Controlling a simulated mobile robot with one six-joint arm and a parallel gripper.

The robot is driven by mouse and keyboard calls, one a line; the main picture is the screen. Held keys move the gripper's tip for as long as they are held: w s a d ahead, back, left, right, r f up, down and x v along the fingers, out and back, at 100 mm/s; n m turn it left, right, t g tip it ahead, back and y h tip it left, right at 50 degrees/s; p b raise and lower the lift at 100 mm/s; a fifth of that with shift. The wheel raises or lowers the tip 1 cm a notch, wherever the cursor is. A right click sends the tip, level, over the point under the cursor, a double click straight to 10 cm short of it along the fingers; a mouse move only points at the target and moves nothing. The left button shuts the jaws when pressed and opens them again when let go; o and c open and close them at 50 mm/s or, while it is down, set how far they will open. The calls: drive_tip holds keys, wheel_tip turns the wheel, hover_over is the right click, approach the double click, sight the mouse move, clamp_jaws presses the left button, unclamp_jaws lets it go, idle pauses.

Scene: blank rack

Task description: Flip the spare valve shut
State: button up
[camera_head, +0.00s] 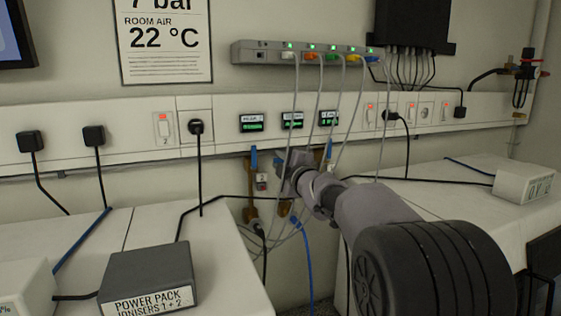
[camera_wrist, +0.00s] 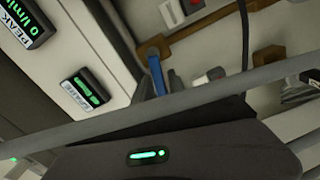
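The left lever (camera_head: 254,159) points up; the right lever (camera_head: 329,150) is partly behind my arm. A small lit display (camera_wrist: 86,93) nearby has a label that looks like SPARE. My gripper (camera_head: 291,180) is in front of the pipework, between the levers.
Thin grey cables hang from the port strip (camera_head: 305,53) past my gripper; a grey cable (camera_wrist: 215,95) crosses the wrist view. A power pack (camera_head: 149,277) sits on the left bench (camera_head: 215,255). A white box (camera_head: 525,182) sits on the right bench. A gap lies between benches.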

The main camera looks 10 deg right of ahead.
drive_tip(key=shift+c, duration=0.2)
clamp_jaws()
drive_tip(key=shift+f+n+b, duration=0.6)
drive_tip(key=shift+b, duration=0.55)
drive_tip(key=shift+a+f+n+b, duration=0.1)
drive_tip(key=shift+f+n+b, duration=0.05)
drive_tip(key=shift+n+b, duration=0.65)
drive_tip(key=shift+p, duration=0.3)
drive_tip(key=shift+o, duration=0.2)
unclamp_jaws()
